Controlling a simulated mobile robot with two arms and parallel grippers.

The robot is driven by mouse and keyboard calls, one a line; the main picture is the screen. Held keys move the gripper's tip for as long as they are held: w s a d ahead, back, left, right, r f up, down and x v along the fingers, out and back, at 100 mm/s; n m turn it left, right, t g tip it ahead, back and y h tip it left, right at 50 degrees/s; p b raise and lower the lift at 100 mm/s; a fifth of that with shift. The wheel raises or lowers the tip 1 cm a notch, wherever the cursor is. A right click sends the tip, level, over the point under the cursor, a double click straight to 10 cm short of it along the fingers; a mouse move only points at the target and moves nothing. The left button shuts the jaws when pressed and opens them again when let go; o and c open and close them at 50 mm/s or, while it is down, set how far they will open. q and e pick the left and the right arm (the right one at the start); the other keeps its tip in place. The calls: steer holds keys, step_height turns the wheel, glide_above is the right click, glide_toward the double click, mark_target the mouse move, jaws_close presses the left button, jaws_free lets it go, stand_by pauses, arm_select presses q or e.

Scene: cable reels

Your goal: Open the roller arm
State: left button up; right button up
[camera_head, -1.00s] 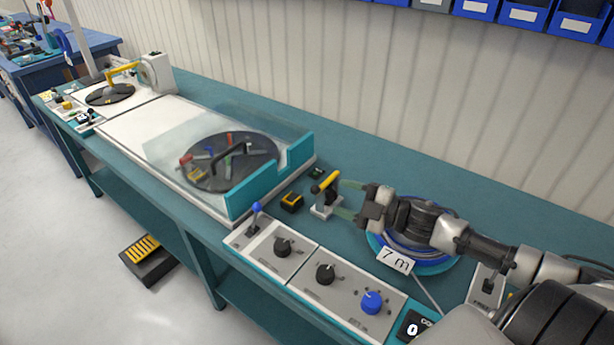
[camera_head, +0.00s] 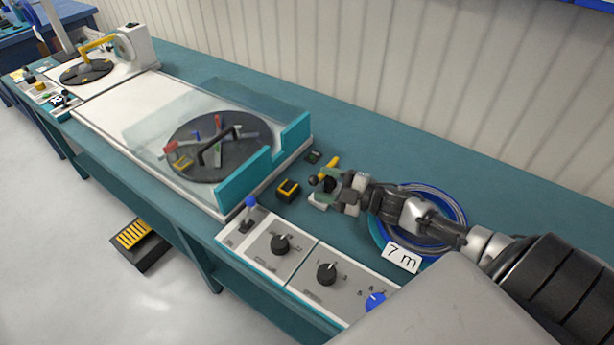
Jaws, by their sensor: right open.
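A small device with a yellow lever (camera_head: 329,168), a black round knob and a pale base (camera_head: 319,200) stands on the teal bench, right of the clear-covered turntable; the lever looks like the roller arm. The gripper hides part of the device. My left gripper is not in view.
A blue-rimmed cable reel (camera_head: 455,208) with a "7 m" tag (camera_head: 401,257) lies under my right arm. A control panel (camera_head: 298,258) with knobs lines the front edge. A black turntable (camera_head: 222,148) sits under a clear cover. Bare bench lies behind the device.

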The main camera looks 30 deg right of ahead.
steer(key=x, duration=0.4)
steer(key=shift+a+p, duration=0.1)
steer(key=shift+p, duration=0.2)
steer(key=shift+w+a, duration=0.15)
steer(key=shift+w, duration=0.15)
steer(key=shift+w+a, duration=0.15)
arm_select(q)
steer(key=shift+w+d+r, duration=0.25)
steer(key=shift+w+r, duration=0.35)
arm_select(e)
jaws_close()
